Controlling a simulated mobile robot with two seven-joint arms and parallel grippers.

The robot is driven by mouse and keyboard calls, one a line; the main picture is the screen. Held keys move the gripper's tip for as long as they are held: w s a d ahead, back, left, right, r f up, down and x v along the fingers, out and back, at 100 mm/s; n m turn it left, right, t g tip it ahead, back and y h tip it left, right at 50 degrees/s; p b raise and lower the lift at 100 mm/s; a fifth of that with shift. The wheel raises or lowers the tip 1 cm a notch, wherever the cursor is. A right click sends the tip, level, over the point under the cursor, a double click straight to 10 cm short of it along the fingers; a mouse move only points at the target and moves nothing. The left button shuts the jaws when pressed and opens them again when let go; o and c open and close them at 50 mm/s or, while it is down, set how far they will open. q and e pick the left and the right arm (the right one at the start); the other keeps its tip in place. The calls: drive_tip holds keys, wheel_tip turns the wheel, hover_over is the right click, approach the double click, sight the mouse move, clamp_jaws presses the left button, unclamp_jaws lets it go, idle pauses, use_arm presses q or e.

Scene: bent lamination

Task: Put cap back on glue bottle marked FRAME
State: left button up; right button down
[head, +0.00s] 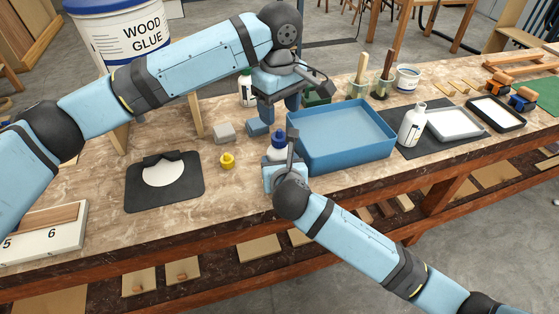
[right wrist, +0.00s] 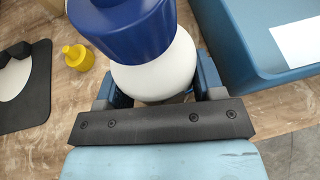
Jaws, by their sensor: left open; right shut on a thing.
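A white bottle with a blue top (head: 279,137) stands upright near the blue tray's left side. It also shows in the right wrist view (right wrist: 150,78), its blue top close to the camera. My right gripper (head: 284,165) is shut on its white body. No FRAME label is readable on it. A small yellow cap (head: 227,160) rests on the table to the left, apart from both grippers; it shows in the right wrist view (right wrist: 78,57) too. My left gripper (head: 279,105) is open and empty, fingers pointing down, above and behind the held bottle.
The blue tray (head: 340,165) is just right of the held bottle. A dark mat with a white disc (head: 130,190) is at left. Another white bottle (head: 411,128) stands right of the tray, and one (head: 246,92) behind.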

sight(279, 130)
use_arm(q)
wheel_tip(279, 130, down, 8)
drive_tip(key=shift+r, duration=0.2)
drive_tip(key=shift+c, duration=0.2)
drive_tip(key=c, duration=0.9)
drive_tip(key=m, duration=0.7)
drive_tip(key=o, duration=1)
